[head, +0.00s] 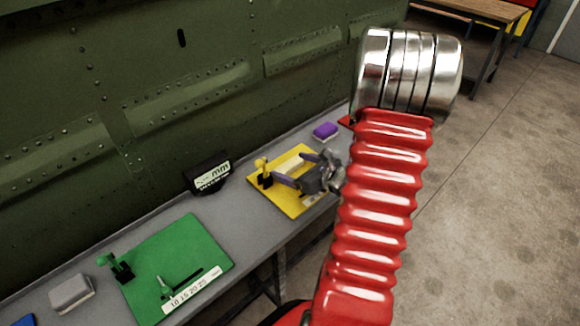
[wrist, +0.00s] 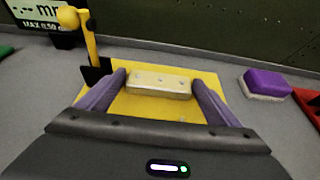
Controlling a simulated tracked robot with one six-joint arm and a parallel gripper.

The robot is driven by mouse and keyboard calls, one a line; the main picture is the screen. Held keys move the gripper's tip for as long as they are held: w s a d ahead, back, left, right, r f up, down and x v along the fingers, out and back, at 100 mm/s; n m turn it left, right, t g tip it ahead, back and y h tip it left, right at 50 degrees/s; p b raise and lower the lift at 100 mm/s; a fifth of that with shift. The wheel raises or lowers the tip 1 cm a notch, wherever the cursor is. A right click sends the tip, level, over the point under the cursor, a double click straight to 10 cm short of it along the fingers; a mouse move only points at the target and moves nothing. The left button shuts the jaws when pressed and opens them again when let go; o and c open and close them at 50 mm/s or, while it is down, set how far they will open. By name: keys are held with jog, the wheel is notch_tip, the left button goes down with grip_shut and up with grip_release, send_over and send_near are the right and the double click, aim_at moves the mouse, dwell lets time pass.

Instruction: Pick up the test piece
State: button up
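The test piece looks to be the pale beige block (head: 292,167) lying on the yellow board (head: 298,208); it also shows in the wrist view (wrist: 158,84). My gripper (head: 291,166) is over the board, its two purple fingers spread apart. In the wrist view my gripper (wrist: 159,77) has one fingertip at each end of the block. The gaps there are very small, and I cannot tell whether the fingers touch it. A yellow post with a round knob (wrist: 80,30) stands just left of the left fingertip.
A black gauge marked "mm" (head: 208,174) stands left of the yellow board. A green board (head: 178,262) with a stand is further left, beside a grey block (head: 71,293). A purple-topped sponge-like block (wrist: 266,84) lies to the right. The green riveted panel (head: 150,90) rises behind.

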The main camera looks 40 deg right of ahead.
aim_at(293, 167)
jog(key=c, duration=0.8)
jog(key=shift+r, duration=0.1)
jog(key=shift+r, duration=4.9)
